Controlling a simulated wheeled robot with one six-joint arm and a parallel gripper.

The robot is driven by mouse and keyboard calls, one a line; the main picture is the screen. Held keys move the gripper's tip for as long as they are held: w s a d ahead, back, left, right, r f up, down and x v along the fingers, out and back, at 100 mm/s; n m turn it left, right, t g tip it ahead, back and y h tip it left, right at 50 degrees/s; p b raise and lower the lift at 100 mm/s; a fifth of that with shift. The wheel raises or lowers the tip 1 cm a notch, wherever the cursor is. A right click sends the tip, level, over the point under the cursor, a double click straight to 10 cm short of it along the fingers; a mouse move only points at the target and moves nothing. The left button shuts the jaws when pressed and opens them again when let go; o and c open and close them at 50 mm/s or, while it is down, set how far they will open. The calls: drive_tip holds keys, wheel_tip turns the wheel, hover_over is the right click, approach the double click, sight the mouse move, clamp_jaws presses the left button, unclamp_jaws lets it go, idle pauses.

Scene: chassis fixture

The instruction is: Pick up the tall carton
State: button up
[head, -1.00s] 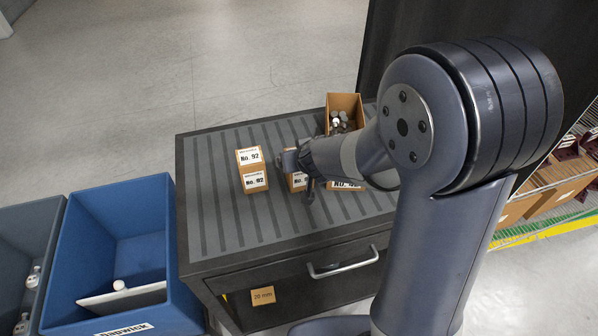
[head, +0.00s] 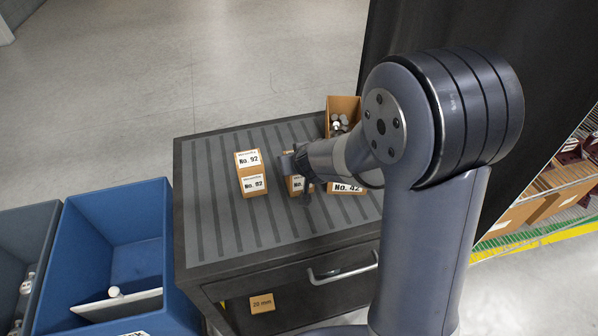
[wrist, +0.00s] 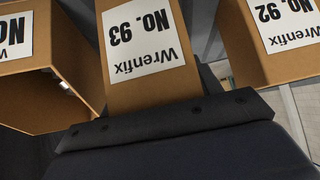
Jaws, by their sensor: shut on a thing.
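The brown carton with a white "Wrenfix No. 93" label (wrist: 146,50) fills the middle of the wrist view, against the dark bar of my gripper. In the head view the same carton (head: 297,185) stands on the ribbed cart top, partly hidden by my gripper (head: 304,177). My gripper is shut on this carton from above. A similar carton labelled No. 92 (head: 251,173) stands upright to its left, apart from it; it also shows in the wrist view (wrist: 270,45). I cannot tell whether the held carton is clear of the cart top.
A No. 42 box (head: 347,187) stands close to the right. Behind it is an open box (head: 343,104) with grey cylinders. A blue bin (head: 70,250) stands left of the cart (head: 205,235). The cart's left and front top is clear. A black curtain (head: 385,50) hangs behind right.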

drive_tip(key=c, duration=0.5)
drive_tip(key=shift+r, duration=0.1)
